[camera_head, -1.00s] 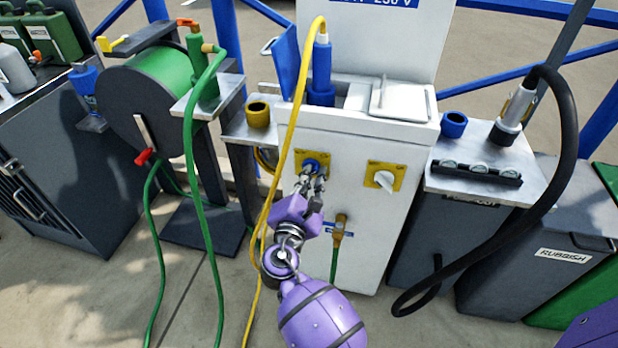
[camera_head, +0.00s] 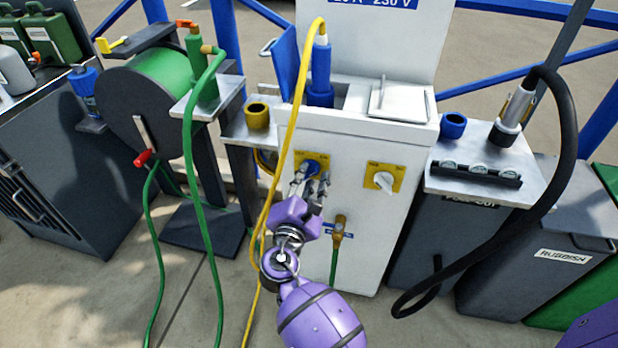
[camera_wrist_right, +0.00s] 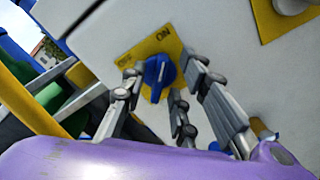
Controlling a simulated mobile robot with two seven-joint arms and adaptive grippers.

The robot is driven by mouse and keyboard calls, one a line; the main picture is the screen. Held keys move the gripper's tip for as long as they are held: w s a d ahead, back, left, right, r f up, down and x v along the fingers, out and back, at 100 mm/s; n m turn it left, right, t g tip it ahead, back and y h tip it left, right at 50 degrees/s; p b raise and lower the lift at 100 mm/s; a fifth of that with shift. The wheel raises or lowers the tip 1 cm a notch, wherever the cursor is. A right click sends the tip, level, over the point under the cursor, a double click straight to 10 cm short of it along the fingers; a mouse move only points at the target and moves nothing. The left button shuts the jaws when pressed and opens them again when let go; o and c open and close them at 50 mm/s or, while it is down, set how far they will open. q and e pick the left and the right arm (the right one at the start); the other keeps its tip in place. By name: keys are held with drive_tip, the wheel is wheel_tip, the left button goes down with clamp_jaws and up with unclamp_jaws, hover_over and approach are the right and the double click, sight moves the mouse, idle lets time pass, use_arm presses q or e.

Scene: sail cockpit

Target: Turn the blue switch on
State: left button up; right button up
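The blue switch (camera_wrist_right: 158,77) is a rotary knob on a yellow plate (camera_wrist_right: 174,48) marked ON at one end. In the wrist view its raised grip runs roughly up and down the picture; I cannot tell for sure which mark it points to. In the head view the blue switch (camera_head: 316,165) sits on the front of the white cabinet (camera_head: 375,225), partly hidden by fingers. My right gripper (camera_head: 312,184) is in front of it, its fingers spread on both sides of the knob. In the wrist view gaps show between the knob and the right gripper's fingers (camera_wrist_right: 162,80). My left gripper is out of view.
A white switch (camera_head: 384,180) on a similar yellow plate is to the right. A brass tap (camera_head: 339,228) is below. A yellow cable (camera_head: 288,150) hangs close left of my gripper. A green hose reel (camera_head: 150,95) stands left, and a black hose (camera_head: 566,150) loops at right.

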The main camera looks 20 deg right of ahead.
drive_tip(key=v, duration=1.1)
drive_tip(key=shift+s+a, duration=0.25)
